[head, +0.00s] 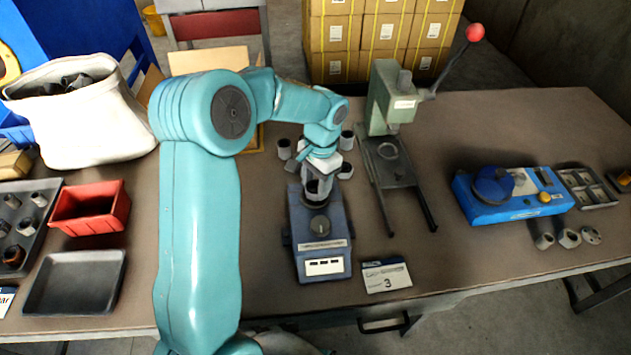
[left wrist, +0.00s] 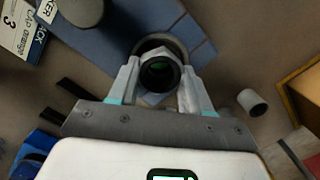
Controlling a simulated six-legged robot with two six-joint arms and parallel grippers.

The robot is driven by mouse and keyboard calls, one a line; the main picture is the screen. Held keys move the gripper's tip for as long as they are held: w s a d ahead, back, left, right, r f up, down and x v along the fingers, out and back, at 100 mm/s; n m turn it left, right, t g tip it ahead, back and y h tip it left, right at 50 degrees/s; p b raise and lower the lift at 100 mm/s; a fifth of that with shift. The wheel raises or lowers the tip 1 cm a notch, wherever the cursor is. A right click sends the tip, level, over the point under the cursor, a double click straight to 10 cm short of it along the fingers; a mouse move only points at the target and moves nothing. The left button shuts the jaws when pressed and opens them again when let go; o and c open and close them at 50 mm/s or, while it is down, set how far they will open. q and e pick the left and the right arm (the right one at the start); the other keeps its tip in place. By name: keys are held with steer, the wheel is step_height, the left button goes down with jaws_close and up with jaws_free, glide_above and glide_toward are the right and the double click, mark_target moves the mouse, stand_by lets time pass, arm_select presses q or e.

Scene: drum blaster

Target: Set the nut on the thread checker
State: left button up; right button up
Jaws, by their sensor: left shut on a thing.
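The blue-grey bench device with a round knob and a white label plate, which I take for the thread checker (head: 303,219), stands upright mid-table. It also shows in the left wrist view (left wrist: 132,28). My left gripper (head: 320,166) is over its back part. In the left wrist view my left gripper (left wrist: 158,82) is shut on a pale nut (left wrist: 159,71) with a dark bore. A round ring of the device shows just behind the nut. I cannot tell whether the nut touches it. My right gripper is not in view.
A green press (head: 392,110) with a red-knobbed lever stands right of the device. Several loose nuts lie behind it. A card marked 3 (head: 387,277) lies in front. A blue tester (head: 510,192) sits farther right. A red bin (head: 90,208) and a black tray (head: 74,281) are left.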

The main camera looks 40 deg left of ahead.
arm_select(q)
steer(key=shift+f+b, duration=0.45)
steer(key=shift+f, duration=0.2)
stand_by(0.7)
steer(key=o, duration=0.9)
steer(key=shift+r, duration=0.1)
steer(key=r+p, duration=0.6)
steer(key=r, duration=0.1)
steer(key=w+r+p, duration=0.1)
steer(key=r+p, duration=0.2)
steer(key=r, duration=0.1)
steer(key=shift+w, duration=0.1)
steer(key=shift+f, duration=0.1)
